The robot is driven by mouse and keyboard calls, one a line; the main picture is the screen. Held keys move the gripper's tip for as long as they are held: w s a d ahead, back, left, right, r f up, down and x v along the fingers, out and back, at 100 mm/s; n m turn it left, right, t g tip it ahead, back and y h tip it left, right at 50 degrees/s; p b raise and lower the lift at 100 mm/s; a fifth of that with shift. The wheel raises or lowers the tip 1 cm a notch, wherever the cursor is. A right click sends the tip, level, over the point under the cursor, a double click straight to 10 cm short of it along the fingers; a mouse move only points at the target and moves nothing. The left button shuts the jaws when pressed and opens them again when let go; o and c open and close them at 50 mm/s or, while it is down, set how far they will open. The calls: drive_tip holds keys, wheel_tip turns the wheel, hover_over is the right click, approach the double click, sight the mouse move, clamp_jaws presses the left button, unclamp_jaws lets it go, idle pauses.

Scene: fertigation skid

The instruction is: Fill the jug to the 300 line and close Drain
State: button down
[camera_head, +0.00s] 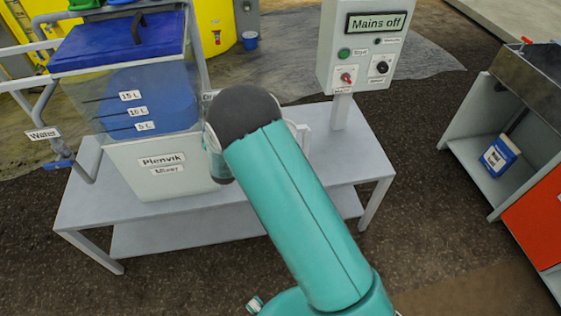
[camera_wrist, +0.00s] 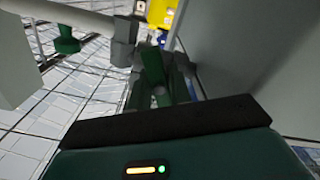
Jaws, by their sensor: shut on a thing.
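The clear mixing tank (camera_head: 148,160) with a blue lid stands at the left of the grey bench in the head view. Blue liquid (camera_head: 140,98) shows behind its 15 L, 10 L and 5 L marks. My arm covers the tank's right side, so my gripper and the Drain outlet are hidden there. In the wrist view, my gripper (camera_wrist: 160,92) is shut on a green valve handle (camera_wrist: 152,64) beside a grey pipe fitting. The handle's label and exact angle cannot be read. I cannot make out the jug or its 300 line.
A control box (camera_head: 361,48) reading "Mains off" stands on the bench's right. A Water pipe (camera_head: 43,134) runs left of the tank. Another green handle (camera_wrist: 66,42) hangs in the wrist view. A cabinet (camera_head: 490,150) stands far right, with open floor between.

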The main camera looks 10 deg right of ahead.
idle(0.4)
drive_tip(key=m, duration=0.3)
drive_tip(key=shift+m, duration=0.4)
drive_tip(key=c, duration=2.2)
unclamp_jaws()
drive_tip(key=m, duration=0.3)
drive_tip(key=c, duration=1.2)
unclamp_jaws()
drive_tip(key=shift+c, duration=0.2)
drive_tip(key=shift+s, duration=0.1)
drive_tip(key=s, duration=0.7)
drive_tip(key=shift+w, duration=0.1)
